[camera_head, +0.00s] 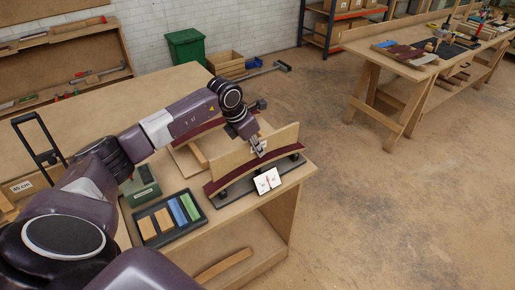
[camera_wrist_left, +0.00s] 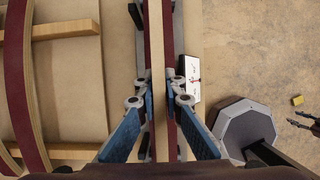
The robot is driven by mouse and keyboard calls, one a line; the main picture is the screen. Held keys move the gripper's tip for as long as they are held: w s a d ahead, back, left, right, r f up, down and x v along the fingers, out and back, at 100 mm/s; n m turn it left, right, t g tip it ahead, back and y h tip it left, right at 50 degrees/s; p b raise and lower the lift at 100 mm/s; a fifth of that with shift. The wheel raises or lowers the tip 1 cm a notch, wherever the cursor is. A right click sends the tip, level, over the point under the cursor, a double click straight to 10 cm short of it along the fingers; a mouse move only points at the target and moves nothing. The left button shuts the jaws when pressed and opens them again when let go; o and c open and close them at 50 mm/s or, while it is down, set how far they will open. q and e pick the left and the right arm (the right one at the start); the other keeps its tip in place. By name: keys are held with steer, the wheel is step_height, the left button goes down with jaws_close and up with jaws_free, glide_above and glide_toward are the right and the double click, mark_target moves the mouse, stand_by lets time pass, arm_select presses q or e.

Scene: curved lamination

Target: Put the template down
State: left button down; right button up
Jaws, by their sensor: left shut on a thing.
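My left gripper (camera_head: 259,152) reaches over the front right of the near bench. It is shut on a pale upright wooden board, which I take for the template (camera_head: 240,155). The left wrist view shows the blue-sided fingers (camera_wrist_left: 171,85) at either side of the board's narrow edge (camera_wrist_left: 158,45), with dark red strips (camera_wrist_left: 145,40) along both sides. A dark red curved strip (camera_head: 225,182) runs below the board on black supports over a dark base (camera_head: 287,178). The fingers hide part of the board. I cannot tell whether its lower edge touches anything.
A dark tray (camera_head: 155,239) with several coloured blocks and a green box (camera_head: 143,184) are to the left. Another curved red piece (camera_head: 200,131) lies behind. Open floor lies right of the bench.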

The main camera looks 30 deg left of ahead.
arm_select(q)
steer(key=c, duration=2)
jaws_free()
steer(key=shift+c, duration=0.2)
steer(key=shift+r+p, duration=0.55)
steer(key=shift+a+r, duration=0.1)
steer(key=shift+r, duration=0.25)
steer(key=b+v, duration=0.3)
steer(key=v, duration=0.7)
steer(key=shift+s, duration=0.2)
steer(key=shift+s+r, duration=0.25)
steer(key=shift+r, duration=0.3)
